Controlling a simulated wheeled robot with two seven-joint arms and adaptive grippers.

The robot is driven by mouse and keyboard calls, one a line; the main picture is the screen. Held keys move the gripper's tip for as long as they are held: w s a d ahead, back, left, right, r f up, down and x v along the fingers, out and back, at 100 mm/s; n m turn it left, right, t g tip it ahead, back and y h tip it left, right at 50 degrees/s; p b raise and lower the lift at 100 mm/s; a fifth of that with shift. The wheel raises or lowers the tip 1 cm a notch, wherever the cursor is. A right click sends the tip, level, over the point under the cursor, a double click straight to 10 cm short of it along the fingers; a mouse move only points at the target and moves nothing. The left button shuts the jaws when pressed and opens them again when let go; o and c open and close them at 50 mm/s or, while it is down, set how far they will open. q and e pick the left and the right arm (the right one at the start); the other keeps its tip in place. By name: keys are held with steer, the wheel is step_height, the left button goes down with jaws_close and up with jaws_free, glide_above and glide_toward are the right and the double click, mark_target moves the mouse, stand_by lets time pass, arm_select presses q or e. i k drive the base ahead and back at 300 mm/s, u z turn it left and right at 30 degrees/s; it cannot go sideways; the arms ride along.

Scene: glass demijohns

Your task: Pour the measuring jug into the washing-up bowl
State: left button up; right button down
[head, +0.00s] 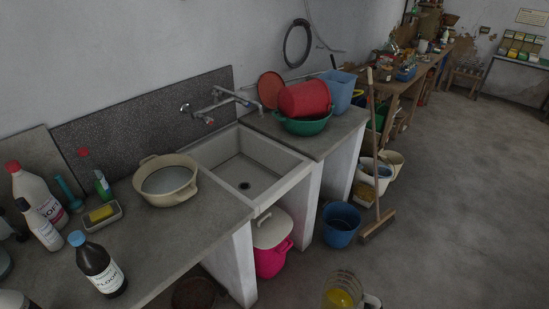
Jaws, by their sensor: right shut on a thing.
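The measuring jug (341,291) is clear and holds yellow liquid. It is at the bottom edge of the head view, over the floor in front of the counter, and its lower part is cut off. My right gripper (369,301) shows only as a pale part at the jug's right side, shut on the jug. A cream two-handled bowl (194,187), which looks like the washing-up bowl, stands on the counter left of the sink, with greyish content inside. The jug is well to the right of and nearer than this bowl. My left gripper is out of view.
Bottles, including a dark one with a blue cap (101,269), and a sponge dish (103,222) stand left of the bowl. The sink (285,172) is empty. A red bucket (304,98) lies in a green basin (306,128). A blue bucket (341,225) and broom (377,228) stand on the floor.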

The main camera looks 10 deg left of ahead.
mark_target(169, 180)
steer(key=u, duration=1.2)
